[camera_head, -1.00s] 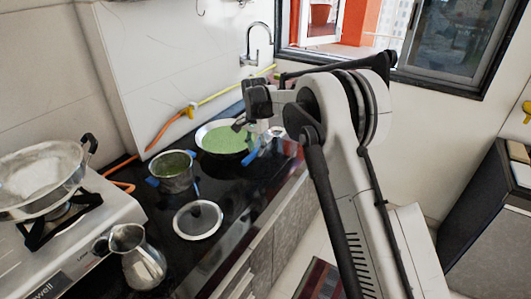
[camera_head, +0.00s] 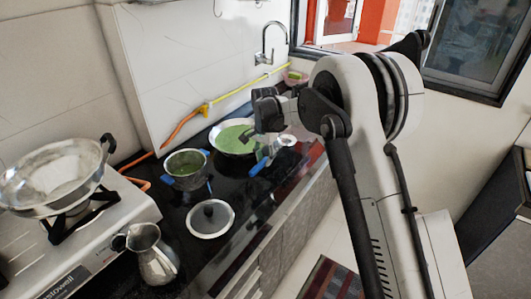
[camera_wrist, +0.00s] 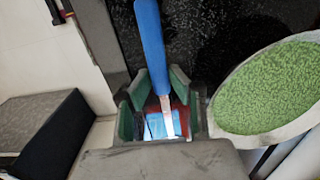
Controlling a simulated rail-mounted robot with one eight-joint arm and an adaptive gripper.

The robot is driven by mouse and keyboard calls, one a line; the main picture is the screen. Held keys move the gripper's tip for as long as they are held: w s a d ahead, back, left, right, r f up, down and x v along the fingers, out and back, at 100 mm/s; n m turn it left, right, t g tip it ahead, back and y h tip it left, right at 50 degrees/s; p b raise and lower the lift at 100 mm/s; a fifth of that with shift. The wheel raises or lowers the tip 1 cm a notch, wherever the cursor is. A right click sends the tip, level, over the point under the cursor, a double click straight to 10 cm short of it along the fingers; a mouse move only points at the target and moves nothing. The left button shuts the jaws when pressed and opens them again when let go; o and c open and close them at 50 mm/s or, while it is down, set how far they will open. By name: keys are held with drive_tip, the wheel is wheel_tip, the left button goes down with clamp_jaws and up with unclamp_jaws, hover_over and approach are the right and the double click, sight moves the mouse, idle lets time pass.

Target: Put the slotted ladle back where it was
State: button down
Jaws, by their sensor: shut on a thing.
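The slotted ladle (camera_head: 261,165) shows in the head view as a blue handle with a thin metal shaft, beside the pan of green food (camera_head: 234,138). Its slots cannot be made out. My gripper (camera_head: 263,138) is over the counter at the pan's right side. In the wrist view the blue handle (camera_wrist: 150,40) runs from the top edge down to my gripper (camera_wrist: 160,95), whose fingers are shut on the metal shaft just below the handle. The far end of the ladle is mostly hidden by the gripper.
A steel pot with blue handles (camera_head: 186,168), a round lid (camera_head: 211,218) and a metal jug (camera_head: 152,255) stand on the black counter (camera_head: 189,205). A large pan (camera_head: 60,172) sits on the stove. A hook (camera_head: 218,8) is on the wall; the tap (camera_head: 268,42) is behind.

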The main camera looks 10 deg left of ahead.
sight(264, 179)
drive_tip(key=shift+f+b, duration=0.8)
drive_tip(key=shift+f, duration=2.45)
drive_tip(key=shift+f+b, duration=0.55)
drive_tip(key=shift+f, duration=0.1)
drive_tip(key=c, duration=1.5)
unclamp_jaws()
drive_tip(key=shift+r, duration=0.15)
